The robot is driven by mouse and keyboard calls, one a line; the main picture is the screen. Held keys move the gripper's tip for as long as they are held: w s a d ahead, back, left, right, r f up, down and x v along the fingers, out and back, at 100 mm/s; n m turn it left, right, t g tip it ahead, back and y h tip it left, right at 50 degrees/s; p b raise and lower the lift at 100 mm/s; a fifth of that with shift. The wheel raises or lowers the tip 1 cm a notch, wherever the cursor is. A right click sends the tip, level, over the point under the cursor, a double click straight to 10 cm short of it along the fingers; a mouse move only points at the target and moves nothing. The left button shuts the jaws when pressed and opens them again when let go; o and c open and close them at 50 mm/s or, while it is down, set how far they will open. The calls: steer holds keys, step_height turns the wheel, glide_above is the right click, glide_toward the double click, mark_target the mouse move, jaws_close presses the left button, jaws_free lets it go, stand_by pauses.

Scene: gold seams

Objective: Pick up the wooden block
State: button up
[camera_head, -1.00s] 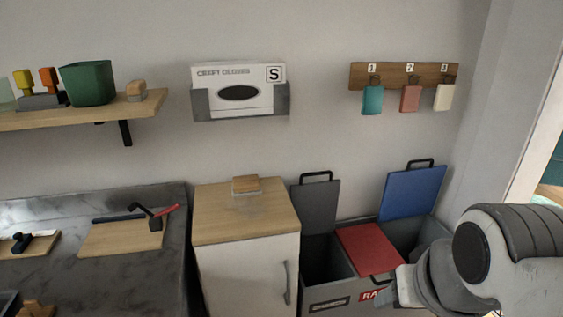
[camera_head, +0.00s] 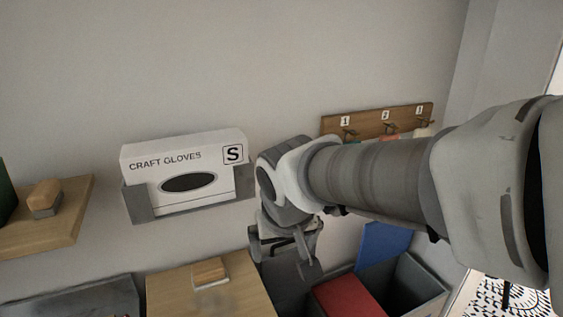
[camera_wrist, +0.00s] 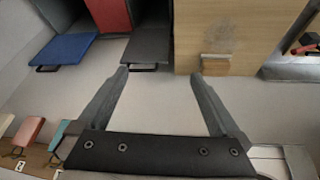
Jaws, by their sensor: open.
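A small wooden block (camera_head: 210,272) lies on the wooden top of a cabinet, near its back edge. It also shows in the wrist view (camera_wrist: 215,64), just beyond and right of the right fingertip. My gripper (camera_wrist: 160,73) is open, with nothing between its fingers. In the head view my gripper (camera_head: 288,250) hangs in front of the wall, right of the block and apart from it. A similar wooden piece with a grey base (camera_head: 45,197) sits on the wall shelf at the left.
A glove box (camera_head: 187,172) in a grey wall holder is left of my wrist. A hook board (camera_head: 378,121) is partly behind my arm. Bins with a red lid (camera_head: 345,300) and a raised blue lid (camera_head: 383,244) stand right of the cabinet (camera_head: 170,290). The cabinet top around the block is clear.

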steer(key=w+a+n+p, duration=0.1)
steer(key=w+a+p, duration=0.1)
steer(key=a, duration=0.6)
steer(key=n+g+y+p, duration=0.1)
steer(key=p, duration=0.1)
glide_toward(208, 269)
steer(key=b+x, duration=0.1)
steer(key=x, duration=0.3)
steer(key=shift+s+d+f+b, duration=0.1)
steer(key=shift+d+f+b, duration=0.05)
steer(key=shift+f+b, duration=0.15)
steer(key=shift+b+x, duration=0.3)
steer(key=shift+x, duration=2.5)
steer(key=shift+c, duration=0.2)
steer(key=c, duration=0.9)
steer(key=shift+r, duration=0.1)
steer(key=shift+c, duration=0.3)
steer(key=shift+r, duration=0.1)
